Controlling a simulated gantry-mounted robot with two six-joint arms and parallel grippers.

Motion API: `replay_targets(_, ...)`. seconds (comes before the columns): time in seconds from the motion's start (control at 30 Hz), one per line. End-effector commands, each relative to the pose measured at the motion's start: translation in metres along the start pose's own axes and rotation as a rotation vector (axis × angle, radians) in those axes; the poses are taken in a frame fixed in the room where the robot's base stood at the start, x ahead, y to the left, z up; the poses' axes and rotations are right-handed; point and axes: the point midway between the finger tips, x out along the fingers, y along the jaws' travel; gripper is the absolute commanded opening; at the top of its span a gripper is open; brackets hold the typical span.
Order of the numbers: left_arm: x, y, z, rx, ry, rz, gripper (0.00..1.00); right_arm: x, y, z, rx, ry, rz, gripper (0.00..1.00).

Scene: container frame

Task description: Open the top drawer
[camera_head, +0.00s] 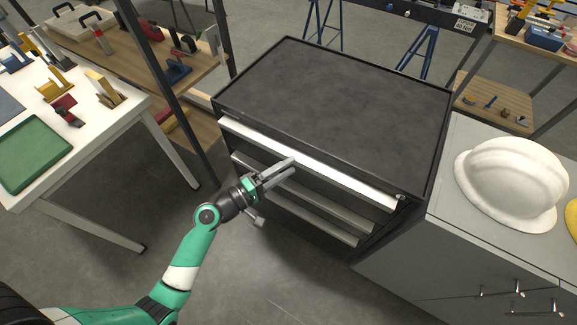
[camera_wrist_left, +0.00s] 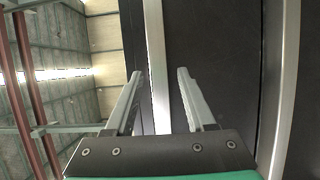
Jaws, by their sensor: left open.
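The black drawer cabinet (camera_head: 335,85) stands in the middle of the head view. Its top drawer has a long silver handle strip (camera_head: 330,170) along the front and looks closed. My left gripper (camera_head: 291,166) is open and empty in front of the cabinet, with its fingertips close to the top drawer's handle. In the left wrist view, a silver handle strip (camera_wrist_left: 155,60) runs between the two open fingers (camera_wrist_left: 160,72), nearer the left one. I cannot tell whether the fingertips touch the drawer front. My right gripper is not in view.
Lower drawer handles (camera_head: 345,212) lie below the top one. A grey cabinet (camera_head: 455,215) with a white helmet (camera_head: 512,180) stands on the right. A white table (camera_head: 110,125) with a green tray (camera_head: 32,152) is on the left. The floor in front is clear.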

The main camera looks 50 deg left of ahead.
Motion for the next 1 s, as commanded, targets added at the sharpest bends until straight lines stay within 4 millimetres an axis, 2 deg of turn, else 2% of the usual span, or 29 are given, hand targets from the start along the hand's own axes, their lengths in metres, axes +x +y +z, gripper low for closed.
replay_targets(0.1, 0.0088, 0.0002, 0.0006, 0.000, -0.001, 0.001, 0.55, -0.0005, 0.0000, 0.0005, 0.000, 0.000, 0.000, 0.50)
replay_targets(0.37, 0.0100, 0.0002, 0.0002, 0.000, 0.000, 0.000, 0.53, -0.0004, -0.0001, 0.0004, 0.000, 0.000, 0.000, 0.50)
replay_targets(0.67, 0.0096, -0.0004, 0.0002, 0.000, 0.000, -0.001, 0.00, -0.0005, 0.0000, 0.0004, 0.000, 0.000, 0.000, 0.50)
replay_targets(1.0, 0.0093, -0.0023, 0.0003, -0.001, 0.000, -0.005, 0.00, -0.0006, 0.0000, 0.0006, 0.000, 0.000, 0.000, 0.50)
